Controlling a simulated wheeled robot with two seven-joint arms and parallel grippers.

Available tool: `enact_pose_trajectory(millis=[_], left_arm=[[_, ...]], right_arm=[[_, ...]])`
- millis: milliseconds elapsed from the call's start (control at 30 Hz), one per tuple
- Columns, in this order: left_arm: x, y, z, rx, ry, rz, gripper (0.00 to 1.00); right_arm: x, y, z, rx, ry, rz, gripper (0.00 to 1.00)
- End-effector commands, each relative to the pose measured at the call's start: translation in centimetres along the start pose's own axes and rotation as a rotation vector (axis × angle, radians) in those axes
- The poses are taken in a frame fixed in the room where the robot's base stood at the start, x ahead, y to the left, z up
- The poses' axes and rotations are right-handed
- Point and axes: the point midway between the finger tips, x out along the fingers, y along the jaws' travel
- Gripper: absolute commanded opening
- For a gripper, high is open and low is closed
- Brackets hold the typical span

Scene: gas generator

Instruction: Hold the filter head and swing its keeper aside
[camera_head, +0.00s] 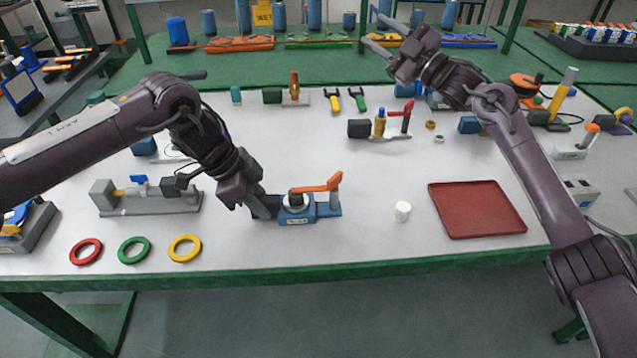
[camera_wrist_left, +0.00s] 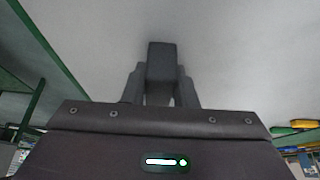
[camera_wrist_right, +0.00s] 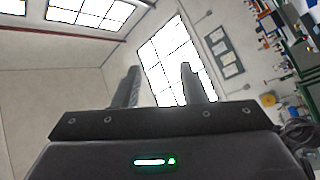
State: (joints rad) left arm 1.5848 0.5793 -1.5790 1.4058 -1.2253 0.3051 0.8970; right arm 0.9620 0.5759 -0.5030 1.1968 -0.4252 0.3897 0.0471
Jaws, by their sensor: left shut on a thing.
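The filter head (camera_head: 296,214) is a blue block with a dark round middle, standing on the white table near its front edge. An orange keeper (camera_head: 318,187) lies across its top, with a raised end at the right. My left gripper (camera_head: 268,207) comes in from the left and is shut on the filter head's left side. In the left wrist view a dark grey block (camera_wrist_left: 161,64) sits between the fingers. My right gripper (camera_head: 382,36) is raised high, away from the filter head. Its fingers stand apart and empty in the right wrist view (camera_wrist_right: 160,85).
A white cap (camera_head: 402,211) and a red tray (camera_head: 476,209) lie to the right. Red, green and yellow rings (camera_head: 185,248) lie at the front left. A grey valve fixture (camera_head: 150,203) stands behind them. Table between filter head and back tools is mostly clear.

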Motion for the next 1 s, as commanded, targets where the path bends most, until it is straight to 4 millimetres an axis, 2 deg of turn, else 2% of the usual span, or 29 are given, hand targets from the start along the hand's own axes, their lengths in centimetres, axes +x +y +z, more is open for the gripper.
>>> enact_pose_trajectory(millis=[33, 100, 300, 367, 500, 600, 700, 800, 1000], left_arm=[[0.0, 0.0, 0.0, -0.001, -0.001, 0.000, 0.00], [0.0, 0.0, 0.0, -0.001, -0.001, 0.000, 0.00], [0.0, 0.0, 0.0, -0.001, -0.001, 0.000, 0.00], [0.0, 0.0, 0.0, -0.001, -0.001, 0.000, 0.00], [0.0, 0.0, 0.0, -0.001, -0.001, 0.000, 0.00], [0.0, 0.0, 0.1, -0.001, -0.001, 0.000, 0.00], [0.0, 0.0, 0.1, -0.001, -0.001, 0.000, 0.00], [0.0, 0.0, 0.1, -0.001, -0.001, 0.000, 0.00], [0.0, 0.0, 0.0, 0.000, -0.001, 0.000, 0.00]], right_arm=[[1.7, -1.1, -1.8, -0.012, 0.034, -0.045, 0.38], [3.6, -2.9, -4.1, -0.028, 0.075, -0.113, 0.38], [8.0, -9.0, -10.7, -0.094, 0.183, -0.337, 0.38], [9.0, -11.0, -12.6, -0.123, 0.211, -0.414, 0.38], [10.3, -16.4, -16.8, -0.215, 0.259, -0.629, 0.38], [10.1, -19.9, -18.5, -0.295, 0.263, -0.793, 0.38], [9.1, -22.9, -18.9, -0.366, 0.237, -0.955, 0.38], [7.5, -25.7, -18.3, -0.414, 0.182, -1.114, 0.38], [3.0, -27.9, -15.7, -0.503, 0.004, -1.403, 0.38]])
